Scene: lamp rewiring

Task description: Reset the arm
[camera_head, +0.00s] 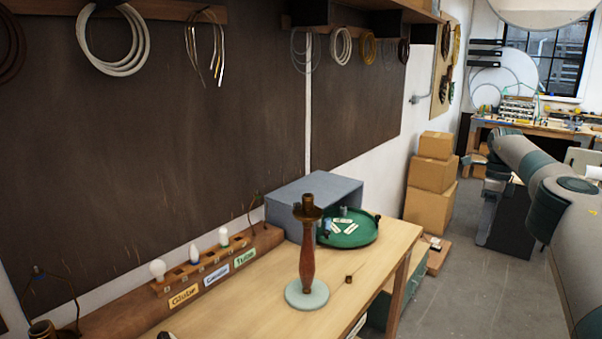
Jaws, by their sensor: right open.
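My right arm comes in from the right edge, its forearm bending down to my right gripper (488,205), which hangs over the floor, well right of the workbench (385,262). The gripper is small and dark here, seems empty and touches nothing on the bench. My left gripper is out of view. A lamp stand (307,255) with a pale round base, reddish wooden stem and dark metal top stands upright near the bench's right end. A small brass-coloured piece (348,279) lies to its right.
A green round tray (366,240) with small parts sits by a grey open box (285,205). A rack (206,272) holds bulbs above Globe, Candle and Tube labels. Wire coils hang on the wall. Cardboard boxes (430,182) are stacked beyond the bench.

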